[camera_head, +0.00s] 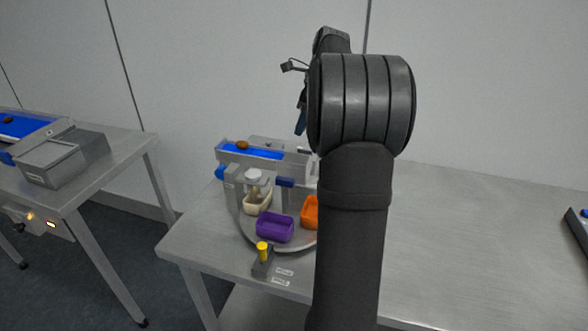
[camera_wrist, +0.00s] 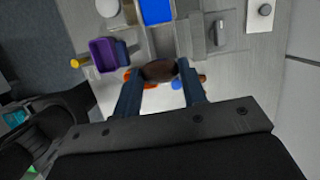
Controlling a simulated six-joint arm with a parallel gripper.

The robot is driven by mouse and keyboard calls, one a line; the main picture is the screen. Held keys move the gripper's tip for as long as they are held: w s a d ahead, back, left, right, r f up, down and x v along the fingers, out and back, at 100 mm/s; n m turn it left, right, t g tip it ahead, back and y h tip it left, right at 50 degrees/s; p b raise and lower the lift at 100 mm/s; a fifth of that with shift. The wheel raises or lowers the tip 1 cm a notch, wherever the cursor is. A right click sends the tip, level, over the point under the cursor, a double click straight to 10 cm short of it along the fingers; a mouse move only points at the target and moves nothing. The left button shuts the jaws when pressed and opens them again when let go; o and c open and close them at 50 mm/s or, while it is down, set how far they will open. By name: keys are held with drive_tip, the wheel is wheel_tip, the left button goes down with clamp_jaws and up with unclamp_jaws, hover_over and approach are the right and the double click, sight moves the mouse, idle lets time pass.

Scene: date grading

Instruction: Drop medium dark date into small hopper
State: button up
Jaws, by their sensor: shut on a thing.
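In the wrist view my gripper (camera_wrist: 159,77) has its two blue fingers shut on a dark brown date (camera_wrist: 158,69), held across the fingertips. The held date is hidden there. I cannot tell which container is the small hopper. A purple bin (camera_head: 275,228), a cream bin (camera_head: 257,204) and an orange bin (camera_head: 311,212) sit on a round grey turntable (camera_head: 245,229). The purple bin also shows in the wrist view (camera_wrist: 103,53).
Another brown date (camera_head: 243,146) lies on the blue belt (camera_head: 262,153). A yellow-topped post (camera_head: 262,252) stands at the turntable's front. A second table (camera_head: 92,180) with a grey box (camera_head: 50,163) is at left. The steel table (camera_head: 470,240) right of my arm is mostly clear.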

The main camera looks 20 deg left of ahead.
drive_tip(key=shift+f, duration=2.1)
drive_tip(key=o, duration=0.8)
drive_tip(key=v, duration=1.7)
drive_tip(key=shift+r, duration=0.15)
drive_tip(key=x, duration=1.7)
drive_tip(key=shift+r, duration=0.35)
